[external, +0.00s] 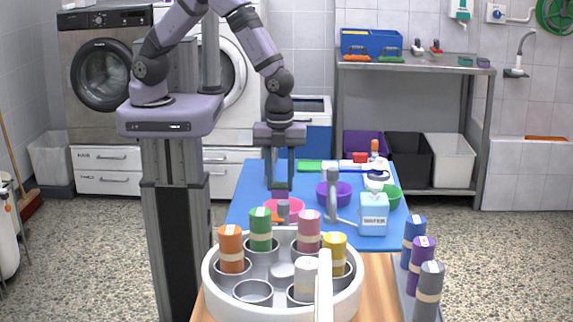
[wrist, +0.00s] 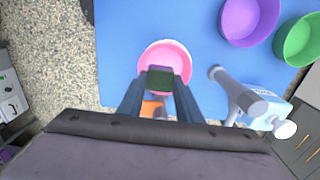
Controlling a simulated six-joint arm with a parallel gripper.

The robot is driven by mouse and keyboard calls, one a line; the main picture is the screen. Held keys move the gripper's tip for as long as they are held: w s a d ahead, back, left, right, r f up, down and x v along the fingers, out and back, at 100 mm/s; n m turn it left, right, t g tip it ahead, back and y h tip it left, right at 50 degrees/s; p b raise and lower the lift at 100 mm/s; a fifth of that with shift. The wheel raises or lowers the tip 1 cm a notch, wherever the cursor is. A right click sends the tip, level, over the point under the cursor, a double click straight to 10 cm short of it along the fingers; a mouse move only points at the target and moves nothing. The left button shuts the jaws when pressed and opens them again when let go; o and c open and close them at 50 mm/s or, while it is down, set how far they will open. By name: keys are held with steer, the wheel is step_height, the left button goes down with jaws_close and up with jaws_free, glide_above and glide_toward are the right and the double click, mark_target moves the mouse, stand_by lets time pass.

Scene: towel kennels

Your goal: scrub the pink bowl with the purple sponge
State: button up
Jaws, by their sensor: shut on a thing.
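The pink bowl (external: 296,206) sits on the blue table mat (external: 252,185), partly hidden by a grey object in front of it. In the wrist view the pink bowl (wrist: 179,55) lies straight below the fingertips. My gripper (external: 281,186) points down over the bowl and is shut on a small block. In the wrist view the gripper (wrist: 160,88) holds this block (wrist: 160,77), whose visible face looks dark green; no purple shows on it. The block overlaps the bowl's inside in the view, and I cannot tell whether it touches the bowl.
A purple bowl (external: 327,192) and a green bowl (external: 393,194) stand to the right. A grey tap-like post (external: 332,188) and a WATER jug (external: 373,214) stand nearby. A round white carrier (external: 214,285) with several coloured bottles is in front.

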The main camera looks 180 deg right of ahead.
stand_by(0.3)
steer(key=shift+r+p, duration=1.4)
steer(key=shift+r, duration=0.1)
steer(key=shift+w, duration=0.1)
steer(key=w+d+r, duration=0.2)
steer(key=w+d, duration=0.5)
steer(key=w, duration=0.3)
steer(key=w+d+r, duration=0.1)
steer(key=w+d, duration=0.2)
steer(key=d, duration=0.7)
steer(key=w+d+r, duration=0.1)
steer(key=w+d, duration=0.3)
steer(key=d, duration=0.5)
steer(key=w+d+r, duration=0.1)
steer(key=w+d, duration=0.3)
steer(key=d, duration=0.6)
steer(key=shift+w+d+r, duration=0.15)
steer(key=shift+d, duration=0.2)
steer(key=shift+a, duration=0.15)
